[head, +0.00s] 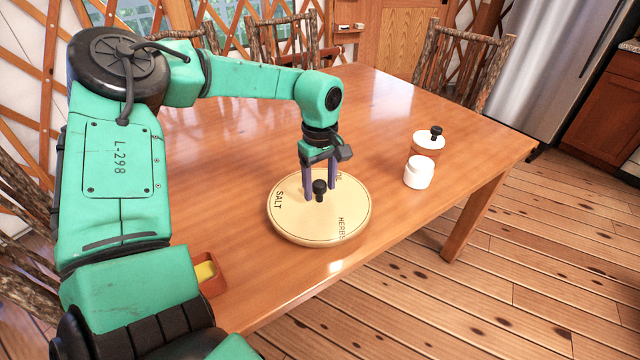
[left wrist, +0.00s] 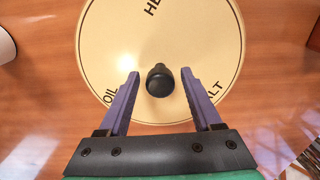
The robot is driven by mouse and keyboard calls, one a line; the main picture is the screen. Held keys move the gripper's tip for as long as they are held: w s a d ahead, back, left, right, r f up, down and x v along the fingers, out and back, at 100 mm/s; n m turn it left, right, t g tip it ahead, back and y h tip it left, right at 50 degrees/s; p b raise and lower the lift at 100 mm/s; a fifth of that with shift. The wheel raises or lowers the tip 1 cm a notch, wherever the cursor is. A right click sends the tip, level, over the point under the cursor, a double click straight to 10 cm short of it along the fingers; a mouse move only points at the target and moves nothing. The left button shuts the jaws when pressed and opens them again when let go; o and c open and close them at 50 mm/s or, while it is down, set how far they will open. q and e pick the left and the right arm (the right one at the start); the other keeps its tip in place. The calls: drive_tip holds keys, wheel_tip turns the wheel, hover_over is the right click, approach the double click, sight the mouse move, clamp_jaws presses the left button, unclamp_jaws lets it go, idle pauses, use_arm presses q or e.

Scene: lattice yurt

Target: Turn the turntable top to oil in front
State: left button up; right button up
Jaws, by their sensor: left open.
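The turntable top (head: 290,222) is a round pale wooden disc lying on the table, with a black knob (head: 320,187) standing at its middle. In the head view SALT is at its left edge and HERBS at its right front edge. A label at the back right is mostly hidden by my gripper. In the left wrist view the disc (left wrist: 120,45) shows OIL at lower left, part of SALT at lower right and HE at the top. My left gripper (left wrist: 160,76) is open, its fingers on either side of the knob (left wrist: 159,82), with gaps visible.
A white jar (head: 419,173) and a white-topped pot with a black knob (head: 428,143) stand right of the turntable. A small brown dish with something yellow (head: 208,273) is at the near left table edge. Chairs stand behind the table (head: 385,100).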

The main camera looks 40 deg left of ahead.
use_arm(q)
clamp_jaws()
idle(1.4)
